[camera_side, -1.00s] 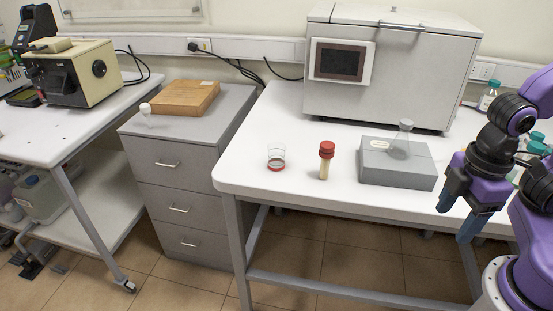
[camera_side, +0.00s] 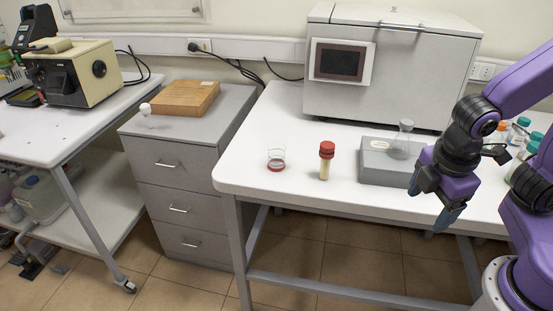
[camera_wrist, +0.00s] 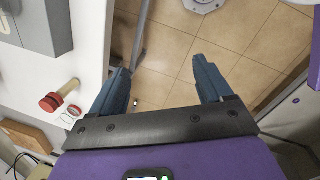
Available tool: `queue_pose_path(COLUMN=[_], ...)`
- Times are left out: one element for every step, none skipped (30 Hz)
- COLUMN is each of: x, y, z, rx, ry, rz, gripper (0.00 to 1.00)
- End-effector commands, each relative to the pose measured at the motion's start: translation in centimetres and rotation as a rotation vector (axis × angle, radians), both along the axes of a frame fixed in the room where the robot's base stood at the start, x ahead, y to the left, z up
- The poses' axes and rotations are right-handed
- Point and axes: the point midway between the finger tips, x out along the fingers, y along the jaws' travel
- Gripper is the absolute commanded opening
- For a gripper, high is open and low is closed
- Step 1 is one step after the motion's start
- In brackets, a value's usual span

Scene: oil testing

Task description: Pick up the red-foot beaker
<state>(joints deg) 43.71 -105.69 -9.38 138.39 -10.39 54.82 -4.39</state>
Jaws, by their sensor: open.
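The red-foot beaker (camera_side: 276,160) is a small clear glass with a red base. It stands upright on the white table, left of a red-capped tube, in the side view. In the wrist view the beaker (camera_wrist: 72,112) shows small and partly, beside the red-capped tube. My gripper (camera_side: 432,203) is open and empty, at the right past the table's front edge, well apart from the beaker. In the wrist view its two blue fingers (camera_wrist: 163,85) are spread, with only floor between them.
The red-capped tube (camera_side: 326,162) stands between the beaker and a grey box (camera_side: 398,172) with a glass flask (camera_side: 403,140) on it. A large white machine (camera_side: 390,70) stands behind. Bottles (camera_side: 521,129) stand at the right. The table (camera_side: 240,176) left of the beaker is clear.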

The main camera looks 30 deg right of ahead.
Motion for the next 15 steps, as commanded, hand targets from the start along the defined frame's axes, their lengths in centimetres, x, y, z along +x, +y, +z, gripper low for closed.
queue_pose_path(x=[2.0,3.2,4.9,6.2,7.4,9.0,10.3,11.5,13.1,14.2,15.4,16.9,18.0,19.1,20.5], y=[0.7,1.1,1.6,2.1,2.5,3.1,3.6,4.1,4.9,5.4,6.0,6.9,7.5,8.2,9.2], z=[-0.3,-0.4,-0.5,-0.6,-0.7,-0.9,-1.0,-1.1,-1.2,-1.4,-1.5,-1.7,-1.8,-2.0,-2.3], rx=[-0.067,-0.109,-0.165,-0.207,-0.25,-0.306,-0.349,-0.392,-0.449,-0.493,-0.538,-0.596,-0.64,-0.684,-0.742], ry=[-0.024,-0.04,-0.061,-0.078,-0.091,-0.109,-0.122,-0.134,-0.149,-0.159,-0.169,-0.182,-0.189,-0.199,-0.209], rz=[0.064,0.106,0.163,0.207,0.248,0.305,0.346,0.388,0.445,0.487,0.528,0.583,0.624,0.665,0.72], gripper=[0.79,0.79,0.79,0.79,0.79,0.79,0.79,0.79,0.79,0.79,0.79,0.79,0.79,0.79,0.79])
